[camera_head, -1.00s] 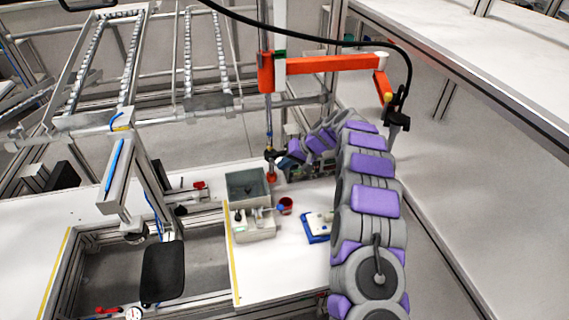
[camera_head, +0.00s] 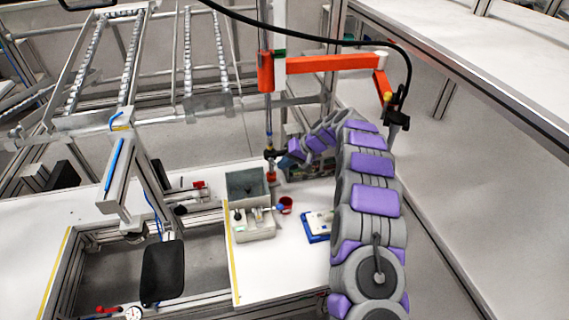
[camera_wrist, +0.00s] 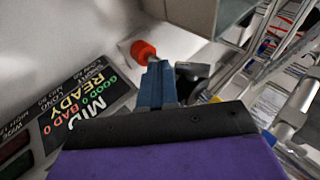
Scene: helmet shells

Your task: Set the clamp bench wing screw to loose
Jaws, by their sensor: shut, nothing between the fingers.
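In the wrist view my gripper (camera_wrist: 159,64) is shut, its two blue-grey fingers together with nothing between them. An orange-red knob-like part (camera_wrist: 142,51) lies just beyond and left of the fingertips; I cannot tell if they touch. In the head view my gripper (camera_head: 279,155) reaches in from the right, close to an upright post with an orange-red part (camera_head: 272,176) low on it. A small red part (camera_head: 199,185) sits on the metal fixture (camera_head: 186,198) at the left of the bench. I cannot tell for certain which part is the wing screw.
A dark display panel (camera_wrist: 87,108) lies left of the fingers. An orange overhead arm (camera_head: 325,64) spans above.

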